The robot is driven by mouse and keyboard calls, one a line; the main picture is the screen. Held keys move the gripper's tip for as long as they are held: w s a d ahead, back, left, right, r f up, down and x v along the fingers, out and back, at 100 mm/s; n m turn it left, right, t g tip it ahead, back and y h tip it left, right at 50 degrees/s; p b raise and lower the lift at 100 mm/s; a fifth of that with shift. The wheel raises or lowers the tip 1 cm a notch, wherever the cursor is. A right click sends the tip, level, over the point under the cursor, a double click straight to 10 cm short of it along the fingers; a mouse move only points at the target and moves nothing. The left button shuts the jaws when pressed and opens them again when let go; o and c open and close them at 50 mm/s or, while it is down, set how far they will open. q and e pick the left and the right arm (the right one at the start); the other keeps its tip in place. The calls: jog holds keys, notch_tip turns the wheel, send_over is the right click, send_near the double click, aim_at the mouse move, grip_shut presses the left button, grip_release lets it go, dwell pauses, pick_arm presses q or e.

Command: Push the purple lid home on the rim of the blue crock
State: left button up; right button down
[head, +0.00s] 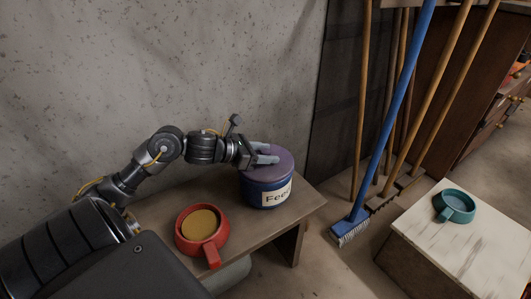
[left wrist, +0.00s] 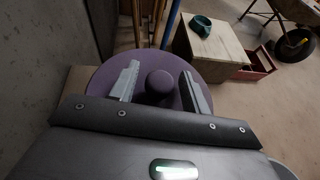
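The purple lid (head: 285,161) lies on top of the blue crock (head: 252,193), which has a pale label and stands near the right end of the wooden bench. I cannot tell how far down on the rim the lid sits. My left gripper (head: 267,154) is over the lid, reaching in from the left. In the left wrist view its fingers (left wrist: 163,86) stand open on either side of the lid's round knob (left wrist: 159,81), with a gap on each side. The lid (left wrist: 104,82) hides the crock there. My right gripper is not in view.
A red mug (head: 187,240) with tan contents stands on the bench (head: 310,203), left of the crock. A teal cup (head: 455,205) sits on a pale-topped box (head: 470,245) at the right. Brooms (head: 395,110) lean behind. A concrete wall rises close behind the bench.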

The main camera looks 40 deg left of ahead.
pick_arm(q)
jog(key=shift+o, duration=0.3)
jog(key=p+v, duration=0.2)
jog(key=v, duration=0.9)
jog(key=shift+f, duration=0.1)
dwell(0.4)
